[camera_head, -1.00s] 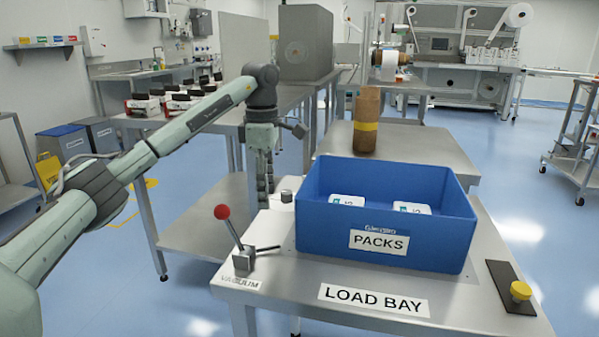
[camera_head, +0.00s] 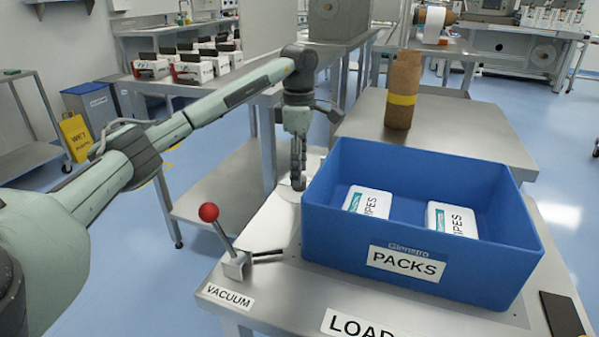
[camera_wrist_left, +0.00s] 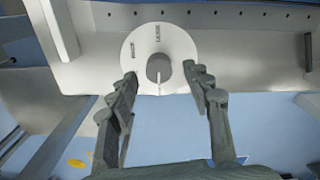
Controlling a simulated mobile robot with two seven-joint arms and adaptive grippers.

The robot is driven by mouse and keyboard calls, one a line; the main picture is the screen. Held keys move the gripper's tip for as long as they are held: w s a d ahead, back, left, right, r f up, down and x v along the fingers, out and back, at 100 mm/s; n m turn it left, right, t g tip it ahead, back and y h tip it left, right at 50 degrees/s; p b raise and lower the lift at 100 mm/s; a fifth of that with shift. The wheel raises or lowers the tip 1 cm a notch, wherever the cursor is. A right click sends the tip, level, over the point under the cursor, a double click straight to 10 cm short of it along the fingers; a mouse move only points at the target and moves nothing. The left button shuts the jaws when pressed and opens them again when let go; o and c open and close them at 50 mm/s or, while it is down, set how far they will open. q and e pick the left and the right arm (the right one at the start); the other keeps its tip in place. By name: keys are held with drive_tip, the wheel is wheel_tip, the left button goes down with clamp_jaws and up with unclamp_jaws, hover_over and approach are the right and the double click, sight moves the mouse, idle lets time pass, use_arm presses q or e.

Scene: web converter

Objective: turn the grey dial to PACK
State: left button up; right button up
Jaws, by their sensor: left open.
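The grey dial (camera_wrist_left: 158,67) is a round knob on a white disc in the left wrist view. A light pointer line on it points toward the bottom of that picture. Small dark words on the disc lie above and up-left of the knob, too small to read surely. My left gripper (camera_wrist_left: 160,80) is open, with its fingers apart on either side of the dial; I cannot tell whether they touch it. In the head view my left gripper (camera_head: 298,184) points down beside the blue bin and largely hides the dial. My right gripper is not in view.
The blue PACKS bin (camera_head: 320,232), holding two white packs, stands close right of my left gripper. A red-knobbed VACUUM lever (camera_head: 209,213) stands in front, to the left. A brown roll (camera_head: 403,88) with a yellow band stands on the table behind.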

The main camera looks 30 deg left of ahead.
use_arm(q)
drive_tip(key=shift+f, duration=0.85)
clamp_jaws()
